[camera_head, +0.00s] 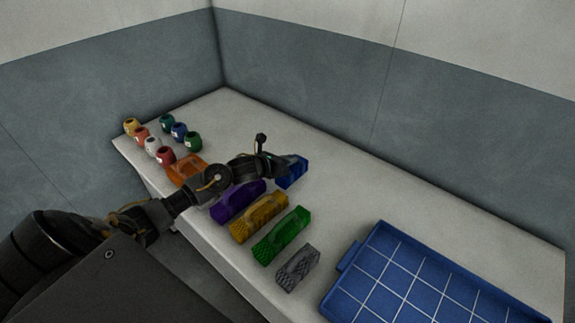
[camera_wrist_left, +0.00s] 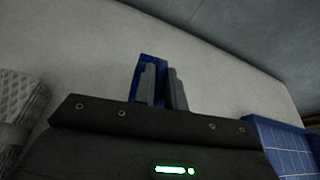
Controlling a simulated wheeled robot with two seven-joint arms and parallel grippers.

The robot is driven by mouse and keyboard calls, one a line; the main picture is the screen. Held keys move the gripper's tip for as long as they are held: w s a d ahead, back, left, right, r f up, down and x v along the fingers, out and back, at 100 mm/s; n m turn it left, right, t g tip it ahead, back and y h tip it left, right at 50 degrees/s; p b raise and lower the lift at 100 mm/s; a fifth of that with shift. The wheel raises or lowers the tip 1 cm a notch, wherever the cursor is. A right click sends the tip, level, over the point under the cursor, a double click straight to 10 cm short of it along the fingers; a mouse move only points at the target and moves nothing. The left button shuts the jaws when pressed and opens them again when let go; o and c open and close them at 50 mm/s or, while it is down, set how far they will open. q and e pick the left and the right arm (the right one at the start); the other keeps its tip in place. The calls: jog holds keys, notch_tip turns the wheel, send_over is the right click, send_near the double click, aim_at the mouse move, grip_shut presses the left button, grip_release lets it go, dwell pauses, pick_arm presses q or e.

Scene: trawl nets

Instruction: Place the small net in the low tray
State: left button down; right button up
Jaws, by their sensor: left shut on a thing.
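My left gripper (camera_head: 282,167) reaches over the table from the left and is shut on a small blue net bundle (camera_head: 295,172). In the left wrist view the blue net (camera_wrist_left: 148,72) shows at the grey fingers (camera_wrist_left: 168,85), which partly hide it. I cannot tell whether it touches the table. The low tray (camera_head: 357,253) is blue with a white grid, lies at the right front of the table, and looks empty. Its corner shows at the right of the left wrist view (camera_wrist_left: 262,125). My right gripper is not in view.
Orange (camera_head: 186,169), purple (camera_head: 238,201), yellow (camera_head: 259,217), green (camera_head: 282,236) and grey (camera_head: 298,269) bundles stand in a row near the front edge. Several coloured pots (camera_head: 166,156) stand at the far left. The table behind the row is clear up to the wall.

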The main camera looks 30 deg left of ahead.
aim_at(292, 167)
pick_arm(q)
jog(key=shift+w+a+f, duration=0.2)
jog(key=shift+w+f, duration=0.05)
jog(key=shift+f, duration=0.1)
notch_tip(292, 167, down, 2)
jog(key=shift+f+p, duration=0.1)
jog(key=shift+p, duration=0.65)
jog(key=shift+f, duration=0.4)
jog(key=shift+f, duration=0.15)
jog(key=c, duration=1.5)
grip_release()
jog(key=shift+o, duration=0.2)
